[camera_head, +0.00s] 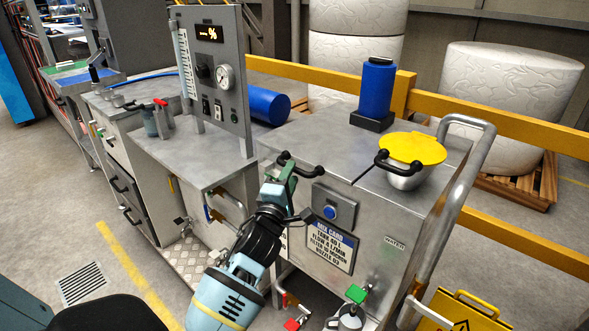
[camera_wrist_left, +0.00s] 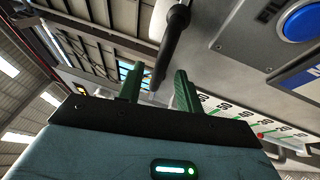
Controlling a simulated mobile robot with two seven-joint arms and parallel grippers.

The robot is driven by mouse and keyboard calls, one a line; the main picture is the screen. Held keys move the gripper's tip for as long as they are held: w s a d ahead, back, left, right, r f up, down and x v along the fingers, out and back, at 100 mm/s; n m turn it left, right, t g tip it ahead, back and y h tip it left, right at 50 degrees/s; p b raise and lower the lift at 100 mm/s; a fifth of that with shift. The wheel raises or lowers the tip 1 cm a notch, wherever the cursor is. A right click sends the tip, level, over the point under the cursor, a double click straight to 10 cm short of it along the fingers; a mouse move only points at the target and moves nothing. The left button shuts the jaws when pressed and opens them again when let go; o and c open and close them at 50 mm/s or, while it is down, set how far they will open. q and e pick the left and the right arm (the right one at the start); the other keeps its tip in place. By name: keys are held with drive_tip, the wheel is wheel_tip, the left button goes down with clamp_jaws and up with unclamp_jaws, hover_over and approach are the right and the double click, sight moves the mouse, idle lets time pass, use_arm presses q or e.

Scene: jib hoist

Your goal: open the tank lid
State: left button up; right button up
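The oil cart's grey metal top has a flat lid panel (camera_head: 330,150), bounded by a seam on its right, and it lies flat. A black bar handle (camera_head: 312,172) sits at its front edge. My left gripper (camera_head: 283,170) is at the left end of this handle. In the left wrist view its two green fingers (camera_wrist_left: 158,88) are apart, with the black handle (camera_wrist_left: 172,45) showing in the gap between them. I cannot tell whether either finger touches it. My right gripper is in neither view.
A yellow cover (camera_head: 412,147) on a steel bowl and a blue cylinder (camera_head: 376,88) stand on the cart top to the right. A gauge panel (camera_head: 215,70) rises behind on the left. A blue button (camera_head: 330,212) is on the cart's front.

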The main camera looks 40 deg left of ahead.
use_arm(q)
drive_tip(key=shift+x, duration=1.55)
clamp_jaws()
